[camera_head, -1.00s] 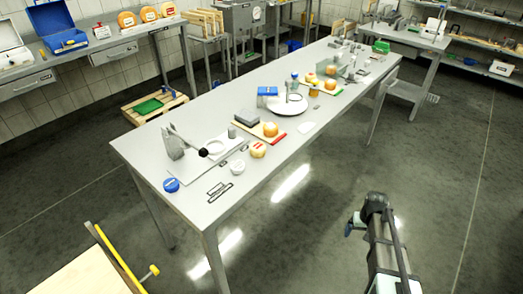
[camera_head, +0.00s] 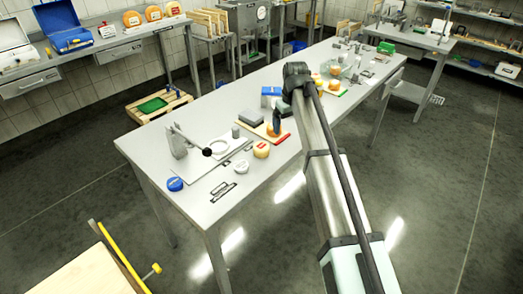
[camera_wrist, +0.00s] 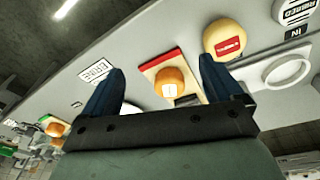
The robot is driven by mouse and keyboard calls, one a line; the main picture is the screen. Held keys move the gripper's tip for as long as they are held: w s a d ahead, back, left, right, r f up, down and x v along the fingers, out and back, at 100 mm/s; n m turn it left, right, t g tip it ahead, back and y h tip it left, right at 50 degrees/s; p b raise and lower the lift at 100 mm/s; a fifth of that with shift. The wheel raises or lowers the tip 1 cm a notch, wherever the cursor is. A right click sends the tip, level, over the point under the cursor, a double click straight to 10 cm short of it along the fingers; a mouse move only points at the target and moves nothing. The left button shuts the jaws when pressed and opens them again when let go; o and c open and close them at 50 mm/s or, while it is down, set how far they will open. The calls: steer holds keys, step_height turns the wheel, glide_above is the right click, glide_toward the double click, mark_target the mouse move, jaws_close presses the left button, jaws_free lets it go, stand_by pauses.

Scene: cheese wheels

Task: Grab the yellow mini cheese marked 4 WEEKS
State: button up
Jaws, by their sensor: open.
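A pale yellow mini cheese with a red label (camera_wrist: 224,40) stands on the table beside a wooden board (camera_wrist: 148,70); it also shows in the head view (camera_head: 261,151). An orange-yellow mini cheese with a small white label (camera_wrist: 176,82) sits on that red-ended board. I cannot read 4 WEEKS on either label. My gripper (camera_wrist: 162,66) is open and points down over the board. The orange-yellow cheese appears between its fingers, with no visible contact. The yellow cheese is just beyond the right finger. In the head view my arm hides part of the table behind it.
A blue round piece (camera_head: 175,184) and a white one (camera_head: 242,167) stand toward the table's near end. A lever device (camera_head: 178,142) and a grey block (camera_head: 251,118) are close by. A card reading ERINE (camera_wrist: 95,70) lies on the table.

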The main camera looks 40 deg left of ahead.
steer(key=s+a+r+n+g+h, duration=0.1)
steer(key=s+a+r+n, duration=0.1)
steer(key=s+a+r, duration=0.4)
glide_above(262, 146)
steer(key=f, duration=0.8)
steer(key=shift+w+d+f, duration=0.1)
steer(key=shift+w+f, duration=0.1)
steer(key=shift+f, duration=0.05)
steer(key=shift+s+a+f, duration=0.1)
steer(key=shift+f, duration=1.25)
steer(key=shift+s+a+f, duration=0.1)
steer(key=shift+f, duration=1.2)
steer(key=shift+c, duration=0.3)
steer(key=c, duration=1.1)
steer(key=shift+r, duration=0.1)
steer(key=shift+c, duration=0.2)
